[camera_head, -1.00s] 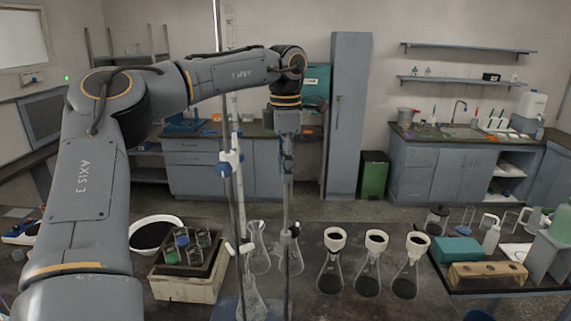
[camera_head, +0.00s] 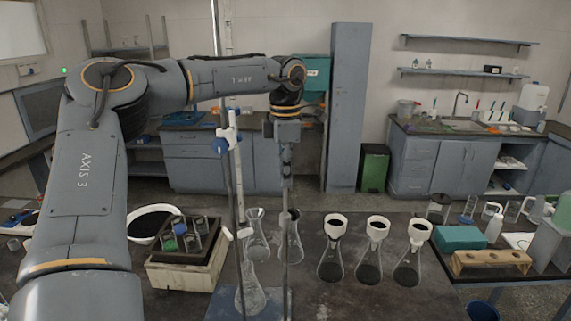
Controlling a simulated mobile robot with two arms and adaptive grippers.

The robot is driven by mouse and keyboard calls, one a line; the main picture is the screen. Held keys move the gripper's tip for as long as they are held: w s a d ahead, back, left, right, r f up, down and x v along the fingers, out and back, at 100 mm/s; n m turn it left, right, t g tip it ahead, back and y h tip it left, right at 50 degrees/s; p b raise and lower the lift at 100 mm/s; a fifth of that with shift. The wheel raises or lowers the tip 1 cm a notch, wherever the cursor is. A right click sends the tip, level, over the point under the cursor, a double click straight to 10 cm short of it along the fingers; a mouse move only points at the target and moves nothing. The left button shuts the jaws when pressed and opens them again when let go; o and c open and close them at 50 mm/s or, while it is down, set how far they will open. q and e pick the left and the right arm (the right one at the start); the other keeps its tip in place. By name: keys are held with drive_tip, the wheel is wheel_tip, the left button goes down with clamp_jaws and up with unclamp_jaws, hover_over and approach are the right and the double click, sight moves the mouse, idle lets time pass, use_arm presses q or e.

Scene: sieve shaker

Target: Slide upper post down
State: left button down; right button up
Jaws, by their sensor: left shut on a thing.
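My left gripper (camera_head: 287,182) hangs down from the wrist near the picture's middle. It is shut on the upper end of a thin upright metal post (camera_head: 286,255). The post runs straight down toward a blue-grey base (camera_head: 276,306) at the bottom edge. A dark collar (camera_head: 293,214) shows beside the post. The post's lower end and the exact grip contact are too small to tell. My right gripper is not in view.
Left of the post stand other thin rods with a blue and white clamp (camera_head: 228,138). Glass flasks (camera_head: 258,243) stand close by, and flasks with white collars (camera_head: 334,262) to the right. A tray of jars (camera_head: 190,250) sits left.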

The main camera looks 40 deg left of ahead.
sight(285, 197)
use_arm(q)
wheel_tip(285, 197, down, 5)
drive_tip(key=shift+f+b, duration=0.2)
drive_tip(key=shift+b, duration=0.95)
drive_tip(key=shift+s, duration=0.1)
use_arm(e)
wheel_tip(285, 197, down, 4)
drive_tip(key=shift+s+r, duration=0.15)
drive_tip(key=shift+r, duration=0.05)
use_arm(q)
drive_tip(key=c, duration=1.4)
unclamp_jaws()
drive_tip(key=shift+r, duration=0.45)
wheel_tip(285, 197, up, 11)
drive_tip(key=shift+r, duration=0.1)
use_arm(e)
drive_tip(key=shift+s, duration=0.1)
